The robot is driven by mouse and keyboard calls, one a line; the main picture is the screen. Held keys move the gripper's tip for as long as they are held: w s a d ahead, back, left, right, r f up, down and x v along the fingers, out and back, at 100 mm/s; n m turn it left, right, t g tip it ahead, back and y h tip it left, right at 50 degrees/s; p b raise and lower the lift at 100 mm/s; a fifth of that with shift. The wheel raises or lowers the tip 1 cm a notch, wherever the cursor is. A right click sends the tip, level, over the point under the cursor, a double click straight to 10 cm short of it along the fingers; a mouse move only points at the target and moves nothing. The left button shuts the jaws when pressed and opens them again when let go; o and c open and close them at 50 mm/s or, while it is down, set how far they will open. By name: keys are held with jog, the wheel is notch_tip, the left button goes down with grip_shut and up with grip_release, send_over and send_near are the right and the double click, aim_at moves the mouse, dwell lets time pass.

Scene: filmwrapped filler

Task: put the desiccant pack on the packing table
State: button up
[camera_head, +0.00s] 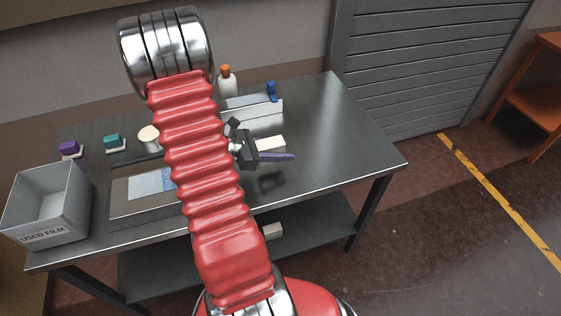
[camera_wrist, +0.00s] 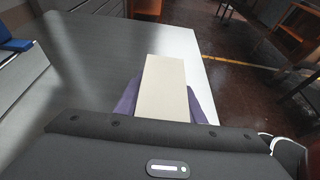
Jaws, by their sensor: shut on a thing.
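A cream-white block (camera_head: 270,144), which I take to be the desiccant pack, is between the purple fingers of my gripper (camera_head: 284,152). In the wrist view the pack (camera_wrist: 164,88) points away from the palm, with a purple finger on each side. My gripper is shut on it and appears to hold it above the right half of the grey metal packing table (camera_head: 345,130). A dark shadow or reflection lies on the tabletop below. The exact height of the pack is hard to tell.
A grey "USED FILM" bin (camera_head: 47,205) stands at the table's left end. An open box (camera_head: 125,207) is partly hidden behind my arm. A white bottle with an orange cap (camera_head: 227,82) stands at the back. Another pale block (camera_head: 272,231) is on the lower shelf. The table's right end is clear.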

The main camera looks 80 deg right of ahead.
aim_at(281, 166)
jog(key=shift+f, duration=2.1)
jog(key=o, duration=1.2)
jog(key=shift+f, duration=0.1)
jog(key=v, duration=1.2)
